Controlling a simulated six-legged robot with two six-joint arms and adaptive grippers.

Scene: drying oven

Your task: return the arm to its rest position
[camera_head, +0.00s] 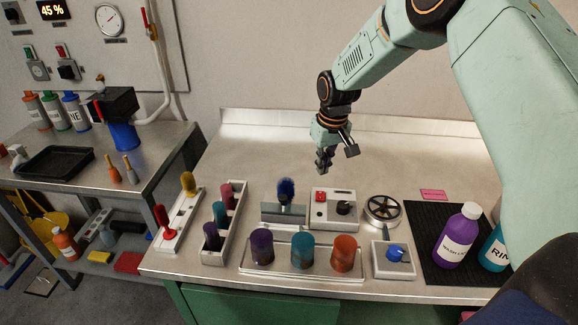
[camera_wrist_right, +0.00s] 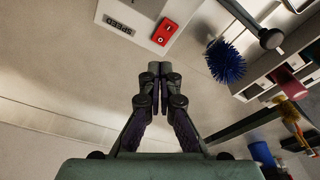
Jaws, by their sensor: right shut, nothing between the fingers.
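My right arm comes in from the upper right in the head view, and its gripper (camera_head: 323,168) hangs above the bare back part of the steel bench (camera_head: 240,150). The right gripper is shut with nothing between its fingers, and it touches nothing that I can see. In the wrist view the gripper's fingertips (camera_wrist_right: 160,70) meet at the middle of the picture. A control box (camera_head: 334,208) with a red switch stands in front of the gripper; it shows at the top of the wrist view (camera_wrist_right: 140,22). My left gripper is not in view.
A blue brush (camera_head: 286,190) stands upright left of the control box. Purple, teal and red cups stand on a tray (camera_head: 300,274). Narrow racks (camera_head: 226,222) are at the left, a black mat (camera_head: 420,220) with bottles at the right. The bench's back left is clear.

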